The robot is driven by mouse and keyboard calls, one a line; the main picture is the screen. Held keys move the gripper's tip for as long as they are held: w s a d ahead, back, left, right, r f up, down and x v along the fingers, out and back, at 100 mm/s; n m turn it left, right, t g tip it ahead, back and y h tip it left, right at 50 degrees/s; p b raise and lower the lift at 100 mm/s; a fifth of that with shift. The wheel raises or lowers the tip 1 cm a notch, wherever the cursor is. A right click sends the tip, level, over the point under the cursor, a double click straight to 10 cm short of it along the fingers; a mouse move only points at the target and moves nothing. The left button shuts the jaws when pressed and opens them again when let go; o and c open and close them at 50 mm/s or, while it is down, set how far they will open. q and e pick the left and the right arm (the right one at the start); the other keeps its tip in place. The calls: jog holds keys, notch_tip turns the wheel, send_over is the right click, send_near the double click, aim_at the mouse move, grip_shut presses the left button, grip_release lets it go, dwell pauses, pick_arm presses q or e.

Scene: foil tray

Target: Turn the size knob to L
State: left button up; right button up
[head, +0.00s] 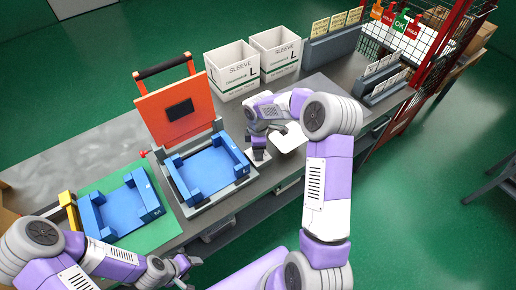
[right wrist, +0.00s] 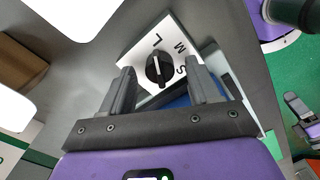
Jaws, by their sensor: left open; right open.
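The size knob (right wrist: 159,69) is black and round with a raised ridge, on a white plate (right wrist: 135,58) lettered L, M and S. In the right wrist view its ridge runs nearly up and down, with its upper end toward the L; a thin pale mark shows on it. My right gripper (right wrist: 160,75) is open, one finger on each side of the knob, with gaps visible. In the head view the right gripper (head: 258,150) is over the plate and hides the knob. My left gripper (head: 186,268) is open and empty at the bottom, away from the plate.
An orange-lidded press (head: 172,112) with a blue tray fixture (head: 208,172) stands left of the plate. Another blue fixture (head: 125,210) lies on a green mat (head: 165,230). Two white SLEEVE boxes (head: 232,72) marked L stand behind. Card racks (head: 332,45) are at back right.

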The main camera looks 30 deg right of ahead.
notch_tip(320, 180, up, 7)
jog(key=shift+r+p, duration=0.15)
jog(key=shift+p, duration=0.15)
dwell(0.5)
